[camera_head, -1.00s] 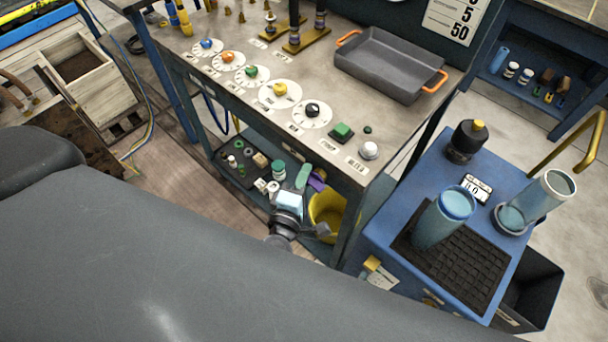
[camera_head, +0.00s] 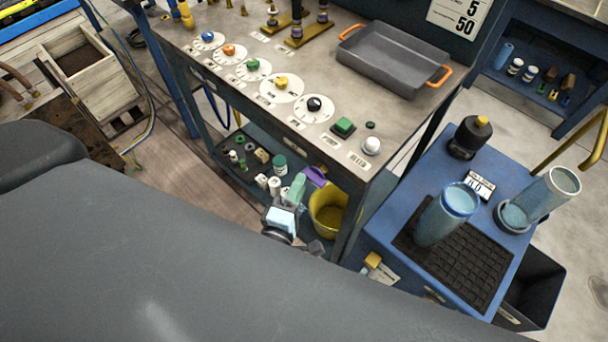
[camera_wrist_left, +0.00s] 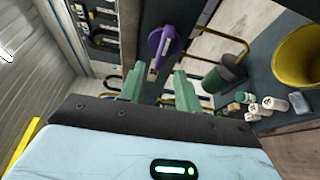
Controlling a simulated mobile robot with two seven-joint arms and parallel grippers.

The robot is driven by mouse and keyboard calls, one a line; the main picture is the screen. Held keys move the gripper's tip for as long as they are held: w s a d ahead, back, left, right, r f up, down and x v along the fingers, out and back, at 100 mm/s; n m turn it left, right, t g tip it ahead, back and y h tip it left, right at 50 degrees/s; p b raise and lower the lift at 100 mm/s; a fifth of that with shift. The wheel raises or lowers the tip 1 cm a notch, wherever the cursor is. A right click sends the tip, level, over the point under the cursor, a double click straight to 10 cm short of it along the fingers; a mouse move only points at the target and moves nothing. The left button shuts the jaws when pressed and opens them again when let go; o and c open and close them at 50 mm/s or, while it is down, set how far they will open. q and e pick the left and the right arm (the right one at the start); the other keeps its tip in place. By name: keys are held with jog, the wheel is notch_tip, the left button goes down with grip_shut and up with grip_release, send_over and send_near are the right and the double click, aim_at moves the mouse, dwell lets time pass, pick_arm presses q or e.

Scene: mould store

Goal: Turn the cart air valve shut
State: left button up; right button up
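A purple lever-like handle (camera_wrist_left: 164,42), which I take to be the valve handle, shows in the left wrist view just beyond the fingertips, roughly centred between them. In the head view the purple handle (camera_head: 317,175) is partly hidden, below the bench's front edge. My left gripper (camera_wrist_left: 160,78) has two green fingers held apart with nothing between them. In the head view my left gripper (camera_head: 298,184) is low, beside the purple handle. I cannot tell whether they touch. My right gripper is not in view.
The bench (camera_head: 395,115) carries a row of dials and a grey tray (camera_head: 390,62). A yellow bucket (camera_head: 328,212) and small bottles sit on its lower shelf. A blue cart (camera_head: 425,160) with clear cylinders stands at the right. Floor is open at the left.

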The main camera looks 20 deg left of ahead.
pick_arm(q)
jog(key=shift+s, duration=1.45)
